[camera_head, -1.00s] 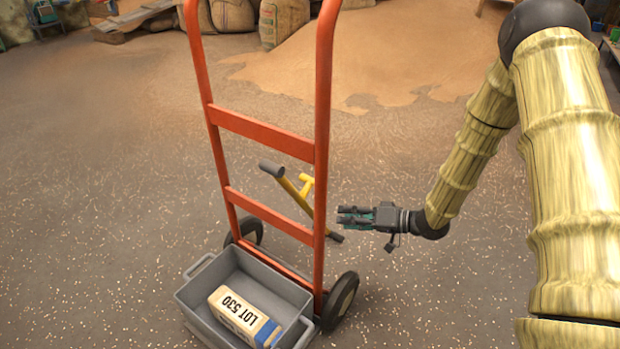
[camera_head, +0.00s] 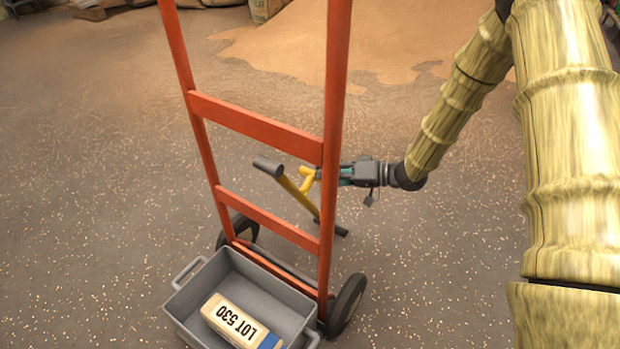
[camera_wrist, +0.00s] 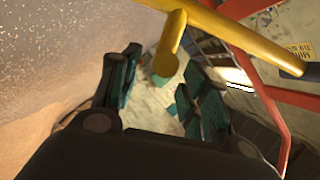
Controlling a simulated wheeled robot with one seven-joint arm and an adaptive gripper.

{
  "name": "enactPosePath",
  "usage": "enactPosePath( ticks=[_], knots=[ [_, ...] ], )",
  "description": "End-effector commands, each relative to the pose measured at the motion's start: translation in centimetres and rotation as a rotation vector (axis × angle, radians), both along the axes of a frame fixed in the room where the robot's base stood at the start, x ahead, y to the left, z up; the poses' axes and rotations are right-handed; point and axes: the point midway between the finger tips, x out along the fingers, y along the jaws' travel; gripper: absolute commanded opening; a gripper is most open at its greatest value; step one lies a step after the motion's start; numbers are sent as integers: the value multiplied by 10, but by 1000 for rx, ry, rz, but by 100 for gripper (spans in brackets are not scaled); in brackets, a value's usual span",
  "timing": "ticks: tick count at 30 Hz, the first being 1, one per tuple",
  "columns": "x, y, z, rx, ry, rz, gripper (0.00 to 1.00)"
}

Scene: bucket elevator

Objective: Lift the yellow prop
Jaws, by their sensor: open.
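The yellow prop (camera_head: 292,188) is a slanted bar with dark ends and a short yellow side handle. It stands tilted behind the orange hand truck, seen through its frame in the head view. In the wrist view the prop (camera_wrist: 225,27) crosses the top, its stub handle (camera_wrist: 170,50) pointing down toward the jaws. My gripper (camera_head: 327,175) is right beside the handle, with its fingertips partly hidden by the truck's right upright. In the wrist view my gripper (camera_wrist: 160,95) is open, with the stub's end just beyond and between the teal-padded fingers. I cannot tell whether they touch.
The orange hand truck (camera_head: 262,125) stands between the head camera and the prop. A grey bin (camera_head: 190,300) with a LOT 530 package (camera_head: 238,322) sits at its foot. A grain pile (camera_head: 290,45) and sacks lie behind. The floor to the left is clear.

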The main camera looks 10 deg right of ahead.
Motion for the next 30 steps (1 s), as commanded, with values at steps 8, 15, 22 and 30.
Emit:
enactPosePath(
  ticks=[8, 15, 22, 30],
  knots=[
    [16, 34, -11, -2, -1, 4, 45],
    [22, 45, -10, 0, 0, 4, 45],
    [22, 45, -10, -1, 0, 3, 45],
    [22, 45, -10, -1, 0, 3, 0]
  ],
)
